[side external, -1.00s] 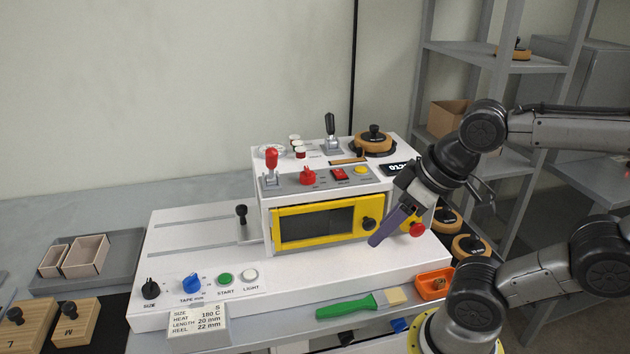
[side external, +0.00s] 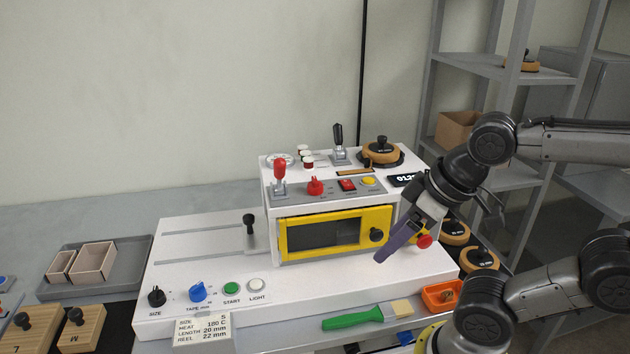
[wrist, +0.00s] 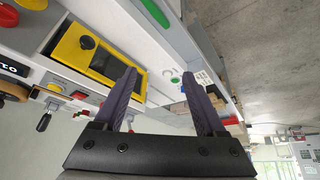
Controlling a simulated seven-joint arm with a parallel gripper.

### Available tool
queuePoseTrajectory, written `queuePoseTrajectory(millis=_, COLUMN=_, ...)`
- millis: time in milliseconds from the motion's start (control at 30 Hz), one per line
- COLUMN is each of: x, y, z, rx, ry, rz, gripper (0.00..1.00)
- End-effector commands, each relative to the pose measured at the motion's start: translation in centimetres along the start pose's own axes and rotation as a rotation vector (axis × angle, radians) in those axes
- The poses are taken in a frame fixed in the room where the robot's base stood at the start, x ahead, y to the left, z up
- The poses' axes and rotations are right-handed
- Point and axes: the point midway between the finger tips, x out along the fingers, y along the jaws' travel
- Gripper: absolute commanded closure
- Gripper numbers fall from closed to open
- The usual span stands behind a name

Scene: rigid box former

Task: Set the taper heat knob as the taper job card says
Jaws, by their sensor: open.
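The white machine (side external: 300,215) has a red knob (side external: 315,187) on its upper grey panel; its small label and setting cannot be read, so I cannot confirm it as the heat knob. The job card (side external: 203,331) at the front left reads S, HEAT 180 C, LENGTH 20 mm, REEL 22 mm. My gripper (side external: 395,242) is in front of the machine's right end, right of and below the red knob, apart from it. In the wrist view my gripper (wrist: 160,82) shows two purple fingers spread apart with nothing between them.
Beside the red knob are a red-handled lever (side external: 279,172), a red switch (side external: 346,185) and a yellow button (side external: 368,181). A yellow-framed window (side external: 335,231) is below. Black SIZE (side external: 156,297) and blue TAPE mm (side external: 197,291) knobs are at front left. A green-handled brush (side external: 352,319) lies in front.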

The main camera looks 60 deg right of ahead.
Motion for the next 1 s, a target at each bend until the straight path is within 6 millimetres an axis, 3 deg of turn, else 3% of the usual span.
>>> queuePoseTrajectory(millis=133, x=-0.5, y=0.0, z=0.6, rx=-0.198, ry=-0.039, rz=-0.005, gripper=0.23)
queuePoseTrajectory(millis=267, x=-3.1, y=0.1, z=-1.5, rx=-0.486, ry=-0.053, rz=-0.014, gripper=0.23)
queuePoseTrajectory(millis=500, x=-7.3, y=1.4, z=-8.5, rx=-1.001, ry=-0.145, rz=-0.064, gripper=0.23)
queuePoseTrajectory(millis=633, x=-8.5, y=2.9, z=-13.2, rx=-1.249, ry=-0.203, rz=-0.122, gripper=0.23)
queuePoseTrajectory(millis=833, x=-7.9, y=6.0, z=-19.6, rx=-1.51, ry=-0.272, rz=-0.23, gripper=0.23)
queuePoseTrajectory(millis=1000, x=-5.3, y=9.4, z=-23.8, rx=-1.594, ry=-0.313, rz=-0.312, gripper=0.23)
